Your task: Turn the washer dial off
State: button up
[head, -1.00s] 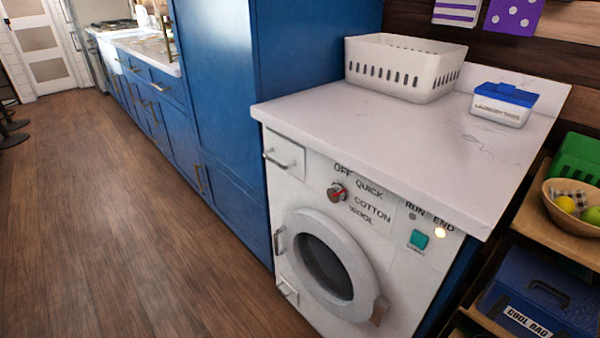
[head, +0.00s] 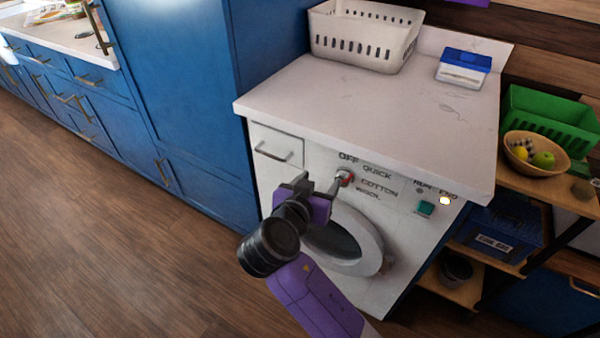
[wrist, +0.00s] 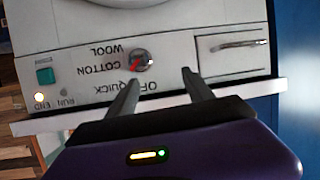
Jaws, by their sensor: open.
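The washer dial (head: 345,178), a round knob with a red mark, is on the white washer's front panel. In the wrist view, which is upside down, the dial (wrist: 139,60) has OFF, QUICK, COTTON and WOOL printed around it. Its red mark points to the lower left there, toward the QUICK and COTTON side; I cannot tell exactly which label. My gripper (wrist: 162,76) is open and empty. One finger is near the dial, the other is to its right, toward the drawer. In the head view my gripper (head: 322,184) is just left of the dial; contact is not clear.
The washer door (head: 350,240) is partly behind my arm. A drawer (head: 277,145) with a handle is left of the dial. A teal button (head: 426,208) and a lit END lamp (head: 445,200) are to the right. The countertop (head: 370,110) overhangs the panel.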

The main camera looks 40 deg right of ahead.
aim_at(344, 178)
jog(key=d+f+m+g, duration=0.2)
jog(key=d+f, duration=0.2)
jog(key=d, duration=0.3)
jog(key=shift+d, duration=0.15)
jog(key=shift+s, duration=0.15)
jog(key=shift+c, duration=0.4)
grip_shut()
jog(key=n+g+p, duration=0.1)
jog(key=n, duration=0.1)
jog(key=n+g+h+p, duration=0.1)
jog(key=n, duration=0.1)
jog(key=n+g+h+p, duration=0.1)
jog(key=n, duration=0.1)
jog(key=shift+w+f+g, duration=0.15)
jog(key=shift+w+g, duration=0.15)
jog(key=shift+w, duration=0.05)
jog(key=shift+h, duration=0.3)
